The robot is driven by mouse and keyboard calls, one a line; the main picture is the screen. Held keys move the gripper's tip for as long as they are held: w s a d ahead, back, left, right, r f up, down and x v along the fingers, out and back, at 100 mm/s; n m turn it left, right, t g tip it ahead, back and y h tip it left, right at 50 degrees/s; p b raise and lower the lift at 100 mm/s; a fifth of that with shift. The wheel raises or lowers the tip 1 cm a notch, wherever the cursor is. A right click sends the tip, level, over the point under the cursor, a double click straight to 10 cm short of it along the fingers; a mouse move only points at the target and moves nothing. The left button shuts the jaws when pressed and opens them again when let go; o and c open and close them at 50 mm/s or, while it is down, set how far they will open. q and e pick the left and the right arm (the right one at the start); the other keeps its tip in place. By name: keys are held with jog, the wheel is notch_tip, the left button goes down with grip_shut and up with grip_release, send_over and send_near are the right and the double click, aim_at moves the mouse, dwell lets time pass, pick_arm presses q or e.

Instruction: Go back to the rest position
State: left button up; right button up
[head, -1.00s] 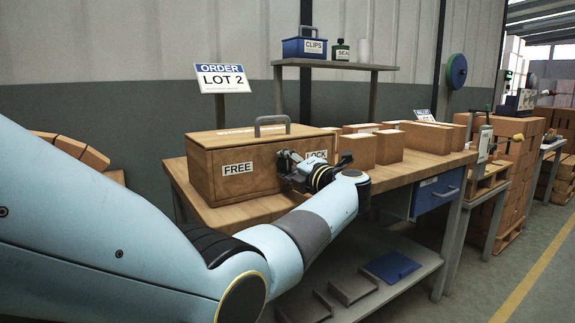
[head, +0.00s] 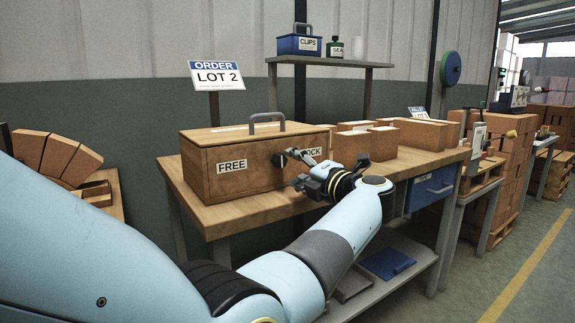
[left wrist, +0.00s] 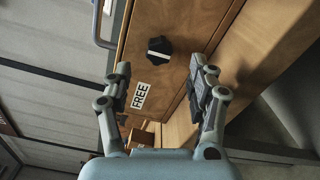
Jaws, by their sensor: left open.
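My left gripper (head: 310,178) is open and empty in front of the wooden box (head: 228,165), apart from its front face. In the left wrist view its two fingers (left wrist: 160,90) are spread wide with nothing between the tips. A black knob (head: 280,160) with a white bar sits on the box front between the FREE label and the LOCK label, which the gripper partly covers. My right gripper is not in view.
The box stands on a wooden bench (head: 240,218) beside several brown bricks (head: 350,148). A blue drawer (head: 432,188) hangs under the bench. A shelf (head: 330,62) above holds a blue CLIPS box (head: 299,45). The aisle floor (head: 530,245) at the right is clear.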

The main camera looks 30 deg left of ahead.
pick_arm(q)
jog(key=shift+s+d, duration=0.3)
jog(key=shift+d, duration=0.35)
